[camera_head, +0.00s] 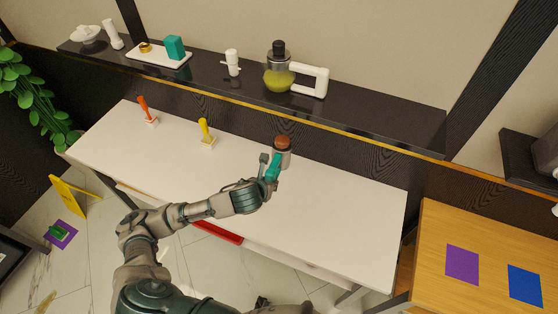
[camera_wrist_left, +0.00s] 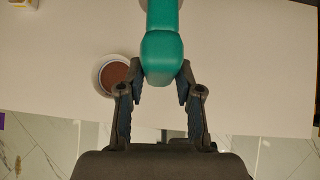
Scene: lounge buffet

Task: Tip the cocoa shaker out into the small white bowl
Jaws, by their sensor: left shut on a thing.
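My left gripper (camera_head: 270,170) is shut on the teal handle of the cocoa shaker, above the white table. In the head view the shaker (camera_head: 283,152) has a pale body and a brown top, and looks about upright. In the left wrist view its teal handle (camera_wrist_left: 162,45) runs up between the fingers; its body is mostly out of frame. The small white bowl (camera_wrist_left: 98,76) stands on the table left of the gripper in the left wrist view, with brown contents. In the head view I cannot see the bowl; my arm may hide it. My right gripper is not in view.
An orange utensil (camera_head: 143,104) and a yellow one (camera_head: 204,128) stand in holders on the white table (camera_head: 345,215). A dark shelf (camera_head: 390,115) behind bears a green-filled jug (camera_head: 278,80) and a tray (camera_head: 140,56). The table's right part is clear.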

